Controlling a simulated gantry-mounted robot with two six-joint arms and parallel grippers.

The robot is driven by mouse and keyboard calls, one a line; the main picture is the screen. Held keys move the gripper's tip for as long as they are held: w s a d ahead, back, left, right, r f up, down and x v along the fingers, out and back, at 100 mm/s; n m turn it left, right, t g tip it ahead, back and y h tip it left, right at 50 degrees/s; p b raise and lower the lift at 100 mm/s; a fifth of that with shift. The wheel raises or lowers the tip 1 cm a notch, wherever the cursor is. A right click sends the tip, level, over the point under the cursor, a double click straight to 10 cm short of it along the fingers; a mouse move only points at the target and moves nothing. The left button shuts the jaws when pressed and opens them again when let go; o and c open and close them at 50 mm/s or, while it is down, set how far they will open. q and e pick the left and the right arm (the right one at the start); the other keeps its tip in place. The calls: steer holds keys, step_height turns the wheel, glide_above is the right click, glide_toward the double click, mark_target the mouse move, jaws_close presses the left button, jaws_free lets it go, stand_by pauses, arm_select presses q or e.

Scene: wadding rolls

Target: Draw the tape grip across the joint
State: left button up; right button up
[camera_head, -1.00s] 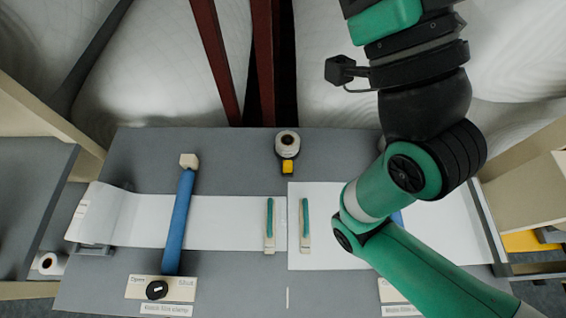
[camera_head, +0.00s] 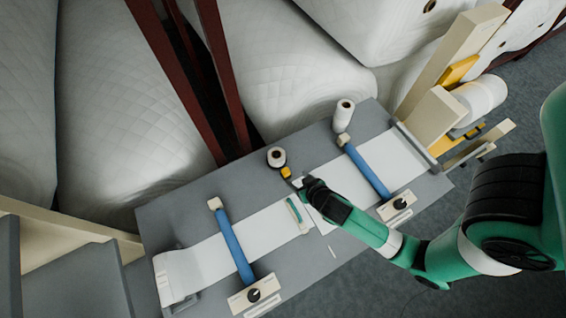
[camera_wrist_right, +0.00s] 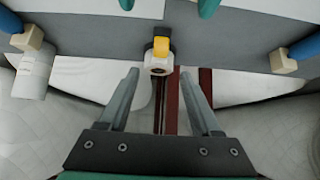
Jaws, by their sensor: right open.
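The tape roll (camera_head: 276,156) with its yellow tape grip (camera_head: 286,173) sits on the grey table behind the joint. My right gripper (camera_head: 298,183) is open and empty, its fingers close to the yellow grip. In the right wrist view, the yellow grip (camera_wrist_right: 161,46) and roll (camera_wrist_right: 158,68) lie ahead, roughly centred between the fingertips (camera_wrist_right: 159,76). The left white sheet (camera_head: 205,262) and right white sheet (camera_head: 385,160) meet near the middle; my right gripper and forearm partly cover this. A teal-handled strip (camera_head: 294,210) lies by the joint. My left gripper is out of view.
A blue bar (camera_head: 234,244) crosses the left sheet and another blue bar (camera_head: 368,171) crosses the right. Knob boxes (camera_head: 254,294) (camera_head: 400,204) stand at the front. A white roll (camera_head: 343,116) stands at the back right. Quilted rolls (camera_head: 110,110) fill the space behind.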

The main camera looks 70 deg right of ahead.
mark_target(286, 171)
steer(key=b+x, duration=0.2)
steer(key=x, duration=0.9)
steer(key=shift+w+d+f+b, duration=0.1)
steer(key=shift+w+f+b, duration=0.1)
steer(key=shift+b, duration=0.15)
jaws_close()
stand_by(0.7)
